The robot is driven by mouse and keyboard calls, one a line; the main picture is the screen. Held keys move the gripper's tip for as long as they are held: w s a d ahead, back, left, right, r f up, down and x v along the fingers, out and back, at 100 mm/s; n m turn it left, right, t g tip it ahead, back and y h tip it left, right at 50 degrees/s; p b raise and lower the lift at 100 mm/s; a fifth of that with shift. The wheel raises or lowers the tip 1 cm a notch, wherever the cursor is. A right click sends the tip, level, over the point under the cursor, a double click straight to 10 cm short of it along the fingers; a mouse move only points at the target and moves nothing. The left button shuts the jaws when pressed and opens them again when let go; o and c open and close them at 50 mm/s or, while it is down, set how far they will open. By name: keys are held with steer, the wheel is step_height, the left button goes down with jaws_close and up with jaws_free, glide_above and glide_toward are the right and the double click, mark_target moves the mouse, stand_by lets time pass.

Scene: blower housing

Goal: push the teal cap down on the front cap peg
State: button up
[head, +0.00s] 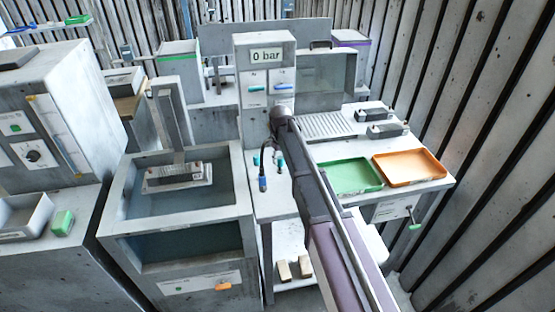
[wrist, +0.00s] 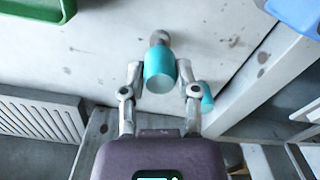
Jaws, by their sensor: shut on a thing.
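The teal cap (wrist: 159,72) is between the two fingertips of my gripper (wrist: 161,80) in the wrist view, with both fingers against its sides. A short grey round part (wrist: 160,38) shows just beyond the cap, in line with it. I cannot tell whether it is the front cap peg or how far the cap sits on it. A second teal piece (wrist: 207,97) shows beside the right finger. Small teal pieces (head: 281,164) stand on the bench left of my arm.
A green tray (head: 376,186) and an orange tray (head: 441,175) lie on the bench at right. A blue-bodied fitting (head: 262,183) stands near the bench's front left. A water tank (head: 132,205) is at left.

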steer(key=shift+f+b, duration=1.25)
steer(key=shift+f, duration=0.05)
stand_by(1.6)
steer(key=o, duration=1)
steer(key=shift+r, duration=0.1)
